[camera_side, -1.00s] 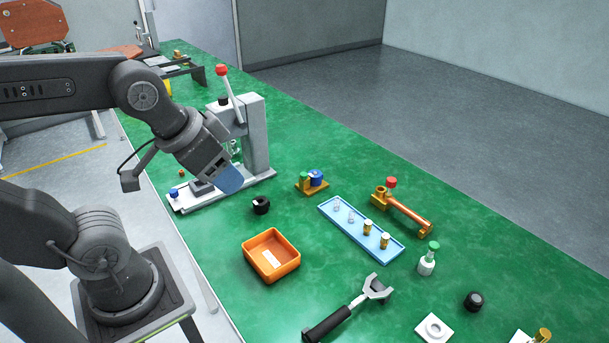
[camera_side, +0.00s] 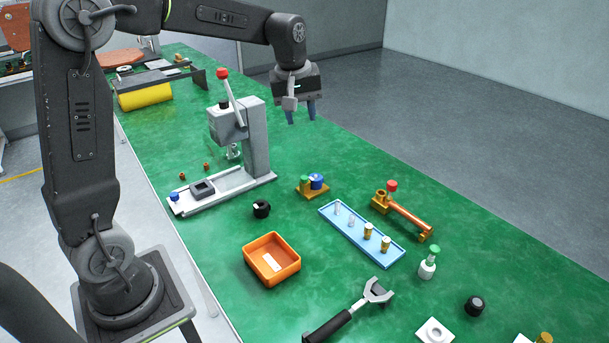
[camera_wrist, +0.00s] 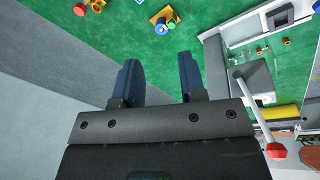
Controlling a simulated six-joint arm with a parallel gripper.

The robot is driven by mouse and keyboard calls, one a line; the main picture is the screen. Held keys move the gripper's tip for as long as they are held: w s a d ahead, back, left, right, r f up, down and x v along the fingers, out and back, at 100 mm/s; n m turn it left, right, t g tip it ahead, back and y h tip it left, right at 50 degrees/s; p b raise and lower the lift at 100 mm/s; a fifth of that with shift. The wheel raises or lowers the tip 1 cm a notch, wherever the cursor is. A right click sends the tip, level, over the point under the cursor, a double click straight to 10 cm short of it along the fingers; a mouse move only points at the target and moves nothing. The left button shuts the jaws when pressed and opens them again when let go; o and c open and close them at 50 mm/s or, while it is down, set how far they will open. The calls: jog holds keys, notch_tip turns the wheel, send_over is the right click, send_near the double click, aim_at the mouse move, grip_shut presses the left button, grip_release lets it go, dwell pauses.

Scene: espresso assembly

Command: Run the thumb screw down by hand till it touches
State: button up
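A blue knob (camera_side: 174,195) stands at the near left end of the press base (camera_side: 240,183); I take it to be the thumb screw, but cannot be sure. It also shows at the upper right edge of the wrist view (camera_wrist: 316,6). A grey block (camera_side: 203,188) sits on the base rail. The press (camera_side: 257,135) has a lever with a red knob (camera_side: 222,73). My gripper (camera_side: 302,118) hangs in the air behind and right of the press, fingers pointing down. In the wrist view my gripper (camera_wrist: 159,62) has its fingers apart with nothing between them.
A brass block with blue and green knobs (camera_side: 313,186) stands right of the press. A black ring (camera_side: 261,208), an orange tray (camera_side: 272,259), a blue tray (camera_side: 360,231) and a tamper-like tool (camera_side: 347,311) lie nearer.

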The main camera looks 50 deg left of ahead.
jog(key=w+a+f+n+g, duration=0.1)
jog(key=w+a+f+n, duration=0.2)
jog(key=w+a+f, duration=0.25)
jog(key=n+g, duration=0.1)
jog(key=n, duration=0.4)
send_near(304, 177)
jog(key=shift+h, duration=0.3)
notch_tip(304, 177, down, 9)
jog(key=shift+w+a+r, duration=0.1)
jog(key=shift+a, duration=0.05)
jog(key=c, duration=0.7)
jog(key=shift+o, duration=0.2)
jog(key=shift+m, duration=0.3)
